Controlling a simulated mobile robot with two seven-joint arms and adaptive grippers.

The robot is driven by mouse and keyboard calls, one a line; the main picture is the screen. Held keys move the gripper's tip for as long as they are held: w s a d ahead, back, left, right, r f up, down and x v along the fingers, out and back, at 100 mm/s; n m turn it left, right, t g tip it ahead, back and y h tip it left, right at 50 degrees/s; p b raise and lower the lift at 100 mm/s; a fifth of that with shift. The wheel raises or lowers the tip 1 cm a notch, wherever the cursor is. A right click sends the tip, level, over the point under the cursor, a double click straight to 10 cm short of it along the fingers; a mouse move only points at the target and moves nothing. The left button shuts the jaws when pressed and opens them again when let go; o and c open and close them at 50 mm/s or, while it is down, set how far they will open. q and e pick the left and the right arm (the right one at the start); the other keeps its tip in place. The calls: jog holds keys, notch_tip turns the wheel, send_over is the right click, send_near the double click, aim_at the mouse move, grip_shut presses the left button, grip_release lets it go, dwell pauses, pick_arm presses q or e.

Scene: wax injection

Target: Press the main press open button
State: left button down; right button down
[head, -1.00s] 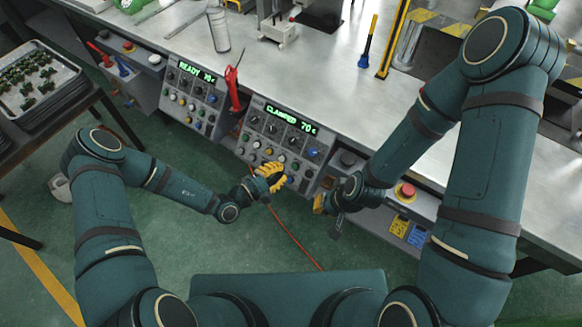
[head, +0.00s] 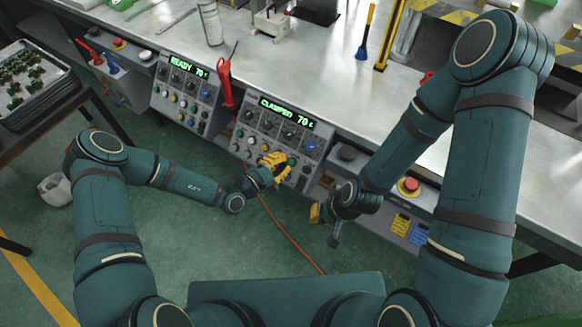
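The control panel with the green "CLAMPED 70c" display (head: 287,112) is set in the bench front, with knobs and small buttons below the display. My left gripper (head: 277,164), with yellow fingers, is at the lower part of this panel and covers some of its lower buttons. I cannot tell which button is the open button or whether the fingers touch one. My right gripper (head: 316,213), also yellow, hangs below and right of the panel, apart from it. The finger gap of both grippers is too small to make out.
A second panel reading "READY 70c" (head: 187,67) is to the left, with a red-handled tool (head: 225,85) between the panels. A red emergency button (head: 408,187) sits at right. A tray of green pieces (head: 44,97) stands at far left. A red cable lies on the floor.

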aim_at(301, 151)
pick_arm(q)
jog(key=shift+w+d+f+b, duration=0.45)
jog(key=shift+w+d+f, duration=0.3)
jog(key=shift+w+f, duration=0.25)
dwell(0.9)
jog(key=shift+w+d+f, duration=0.15)
jog(key=shift+w+f, duration=0.05)
jog(key=shift+f, duration=0.05)
